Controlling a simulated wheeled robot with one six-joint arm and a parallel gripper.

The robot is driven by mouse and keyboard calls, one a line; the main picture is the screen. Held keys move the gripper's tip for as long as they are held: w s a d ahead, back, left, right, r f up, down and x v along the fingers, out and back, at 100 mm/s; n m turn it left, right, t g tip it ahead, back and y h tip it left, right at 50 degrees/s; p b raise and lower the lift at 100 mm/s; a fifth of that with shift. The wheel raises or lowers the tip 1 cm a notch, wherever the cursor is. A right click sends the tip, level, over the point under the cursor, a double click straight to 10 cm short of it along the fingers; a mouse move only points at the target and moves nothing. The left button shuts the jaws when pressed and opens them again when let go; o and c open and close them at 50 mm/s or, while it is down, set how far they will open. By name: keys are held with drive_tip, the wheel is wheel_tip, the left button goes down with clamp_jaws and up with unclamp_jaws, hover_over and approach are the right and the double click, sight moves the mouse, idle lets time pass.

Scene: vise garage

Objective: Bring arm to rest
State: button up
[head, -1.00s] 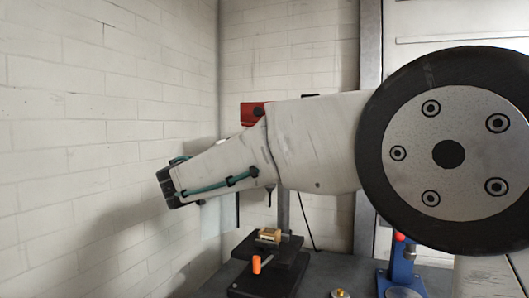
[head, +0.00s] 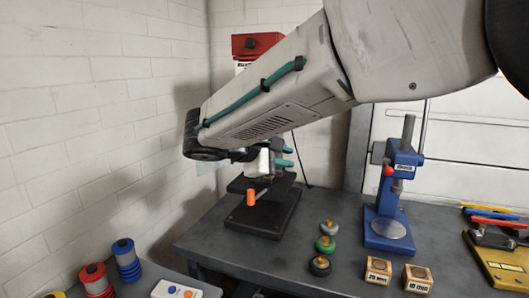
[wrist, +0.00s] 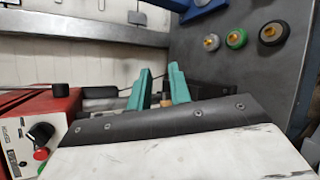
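My arm (head: 270,103) reaches across the upper part of the head view, sloping down to the left, with its wrist bent at the lower end. My gripper (head: 289,157) shows beneath the forearm, above the black stand on the bench, its teal fingers pointing right. In the wrist view, the two teal fingers of my gripper (wrist: 160,72) stand apart with a gap between their tips. A small tan piece (wrist: 166,103) shows low between the fingers; I cannot tell how far behind them it is.
The black stand with an orange handle (head: 251,197) is below my gripper. A blue press (head: 392,200), round knobs (head: 325,244) and two wooden blocks (head: 378,270) stand on the grey bench. A red box (head: 247,45) is behind my arm. White brick wall (head: 80,130) lies left.

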drive_tip(key=s+d+f+m+g+y, duration=0.2)
drive_tip(key=s+d, duration=0.5)
drive_tip(key=s, duration=0.4)
drive_tip(key=s+d+f+m+g+y, duration=0.2)
drive_tip(key=s+d+f+m+y, duration=0.2)
drive_tip(key=s+d+m, duration=0.3)
drive_tip(key=s+d+f+m+g+y, duration=0.3)
drive_tip(key=s+d, duration=0.5)
drive_tip(key=s, duration=0.7)
drive_tip(key=shift+d+f+m+y, duration=0.35)
drive_tip(key=shift+f+m+y, duration=0.2)
drive_tip(key=shift+m, duration=0.35)
